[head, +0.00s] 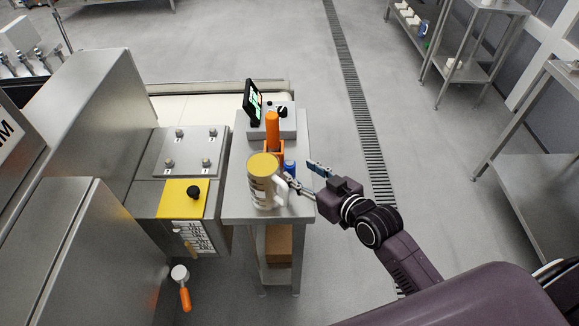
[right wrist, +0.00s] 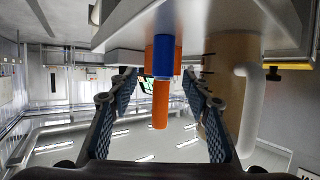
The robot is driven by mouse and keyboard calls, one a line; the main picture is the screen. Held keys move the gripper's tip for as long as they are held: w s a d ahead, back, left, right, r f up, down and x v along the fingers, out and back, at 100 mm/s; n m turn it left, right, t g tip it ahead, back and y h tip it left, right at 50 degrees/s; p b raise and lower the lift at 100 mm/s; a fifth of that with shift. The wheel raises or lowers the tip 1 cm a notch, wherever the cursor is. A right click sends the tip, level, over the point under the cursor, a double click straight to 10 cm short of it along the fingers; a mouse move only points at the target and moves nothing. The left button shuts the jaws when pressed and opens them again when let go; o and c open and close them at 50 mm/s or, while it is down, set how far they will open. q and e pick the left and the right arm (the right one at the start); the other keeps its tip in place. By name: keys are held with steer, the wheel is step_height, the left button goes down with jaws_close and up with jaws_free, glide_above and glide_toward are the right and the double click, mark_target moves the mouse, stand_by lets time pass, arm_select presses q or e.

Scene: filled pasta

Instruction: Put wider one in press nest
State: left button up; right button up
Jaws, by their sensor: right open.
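A small blue cylinder (head: 289,167) stands on the steel side table (head: 236,190), beside an orange upright piece (head: 272,130) with a wider orange base. A large mug (head: 262,190) with a tan-yellow top and a white handle stands just in front. My right gripper (head: 300,174) is open at the table's right edge, close to the mug's handle. In the right wrist view, inverted, the blue cylinder (right wrist: 164,55) shows between the open fingers, with the orange piece (right wrist: 160,105) behind it and the mug (right wrist: 228,85) at right. I cannot tell which object is the press nest. My left gripper is out of view.
A grey device with a tilted display (head: 252,102) stands at the table's back. A steel machine with a yellow panel (head: 183,198) adjoins the table on the left. An orange-handled tool (head: 184,290) shows at lower left.

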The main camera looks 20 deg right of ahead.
mark_target(293, 168)
steer(key=shift+p+x, duration=0.35)
steer(key=shift+x, duration=0.55)
steer(key=x, duration=0.3)
steer(key=shift+a+p, duration=0.3)
steer(key=shift+p, duration=0.05)
steer(key=shift+w+f, duration=0.2)
steer(key=shift+w, duration=0.15)
steer(key=c, duration=0.8)
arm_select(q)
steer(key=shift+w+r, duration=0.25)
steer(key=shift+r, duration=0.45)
arm_select(e)
jaws_close()
